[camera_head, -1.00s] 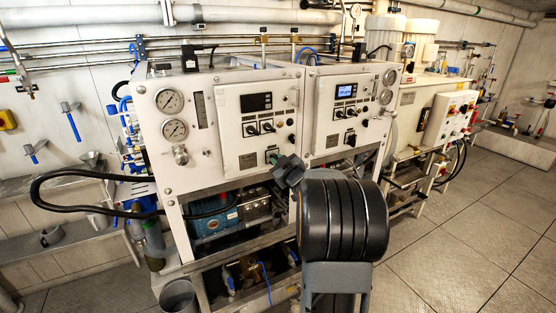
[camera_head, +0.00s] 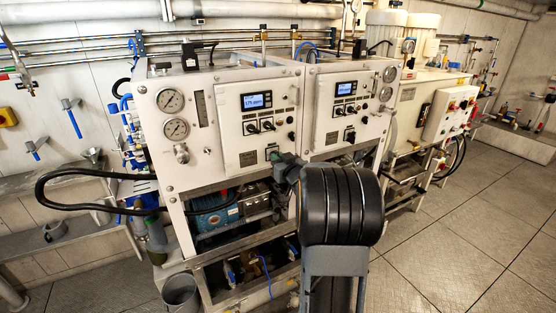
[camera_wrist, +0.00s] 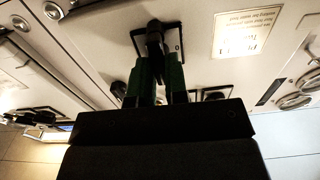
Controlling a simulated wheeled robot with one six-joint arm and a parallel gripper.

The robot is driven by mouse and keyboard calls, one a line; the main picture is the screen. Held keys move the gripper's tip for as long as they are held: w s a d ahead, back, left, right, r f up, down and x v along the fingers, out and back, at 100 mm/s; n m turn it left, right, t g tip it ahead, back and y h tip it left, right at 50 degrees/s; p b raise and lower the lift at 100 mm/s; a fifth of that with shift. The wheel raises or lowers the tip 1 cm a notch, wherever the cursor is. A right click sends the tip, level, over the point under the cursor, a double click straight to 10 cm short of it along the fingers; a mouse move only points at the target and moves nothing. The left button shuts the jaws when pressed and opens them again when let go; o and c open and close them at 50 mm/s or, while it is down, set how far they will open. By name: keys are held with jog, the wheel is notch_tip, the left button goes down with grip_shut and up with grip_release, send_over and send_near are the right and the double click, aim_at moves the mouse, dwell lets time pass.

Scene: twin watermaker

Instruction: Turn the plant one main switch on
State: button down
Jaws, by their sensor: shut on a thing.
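The main switch (camera_head: 271,149) is a dark rotary knob on a pale plate, low on the left white control panel (camera_head: 232,148). My gripper (camera_head: 276,157) is at this switch, and the arm hides part of the area below. In the wrist view, the green fingers of my gripper (camera_wrist: 158,62) are shut on the black knob (camera_wrist: 154,38) from both sides. A plate with a "0" mark shows behind the knob. The knob's exact angle is hard to tell. The left panel's display (camera_head: 257,101) is lit blue with a reading.
The right panel (camera_head: 347,107) has a lit display (camera_head: 345,88) and a similar switch (camera_head: 349,135). A black hose (camera_head: 95,177) loops out at the left. A grey bucket (camera_head: 181,294) stands at the lower left. The tiled floor (camera_head: 450,235) at the right is clear.

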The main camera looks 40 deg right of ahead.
jog(key=c, duration=1.1)
grip_release()
jog(key=shift+c, duration=0.2)
jog(key=shift+s, duration=0.1)
jog(key=s+a+b, duration=0.1)
jog(key=s+a, duration=0.1)
jog(key=s, duration=1.1)
jog(key=shift+s+b, duration=0.2)
jog(key=shift+b, duration=0.2)
